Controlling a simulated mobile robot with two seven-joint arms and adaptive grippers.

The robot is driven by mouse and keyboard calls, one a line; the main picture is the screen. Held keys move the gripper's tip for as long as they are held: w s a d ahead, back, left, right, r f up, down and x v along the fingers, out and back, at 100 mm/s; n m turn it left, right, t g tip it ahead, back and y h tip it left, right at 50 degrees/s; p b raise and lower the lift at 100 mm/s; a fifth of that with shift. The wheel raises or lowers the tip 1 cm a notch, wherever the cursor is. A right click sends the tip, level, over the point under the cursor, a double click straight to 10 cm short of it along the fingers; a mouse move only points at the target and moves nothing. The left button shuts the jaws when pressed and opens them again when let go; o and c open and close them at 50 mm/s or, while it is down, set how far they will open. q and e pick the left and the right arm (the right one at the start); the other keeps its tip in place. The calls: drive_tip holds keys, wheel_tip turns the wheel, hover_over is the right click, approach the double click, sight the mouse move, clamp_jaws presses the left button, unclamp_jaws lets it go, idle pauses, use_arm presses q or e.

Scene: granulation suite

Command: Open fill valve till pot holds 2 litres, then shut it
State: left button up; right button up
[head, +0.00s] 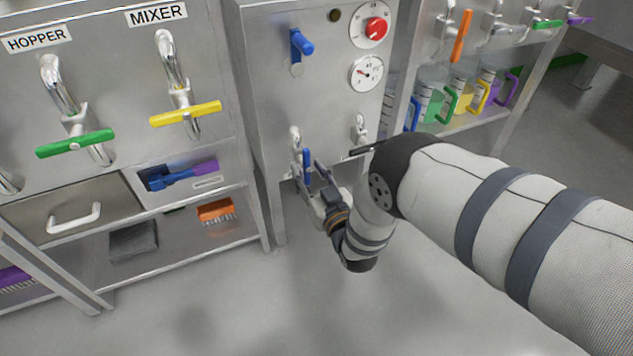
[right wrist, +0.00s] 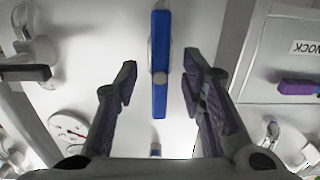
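A steel cabinet has a tap with an upright blue handle (head: 307,165) low on its front. I cannot read a label that marks it as the fill valve. My right gripper (head: 314,180) is right at this handle. In the right wrist view the blue handle (right wrist: 160,65) hangs between and beyond the two spread fingertips (right wrist: 160,78), with gaps on both sides. The right gripper is open and holds nothing. I cannot make out the pot under the tap. My left gripper is not in view.
Above are a blue lever (head: 302,43), a red knob (head: 376,28) and a dial gauge (head: 367,73). A black-handled tap (head: 361,150) is to the right. Jugs, including a green one (head: 431,98), stand on the right shelf. The MIXER tap's yellow handle (head: 186,113) is left. The floor in front is clear.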

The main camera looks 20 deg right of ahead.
drive_tip(key=s, duration=1)
drive_tip(key=shift+s+d, duration=0.15)
idle(6.8)
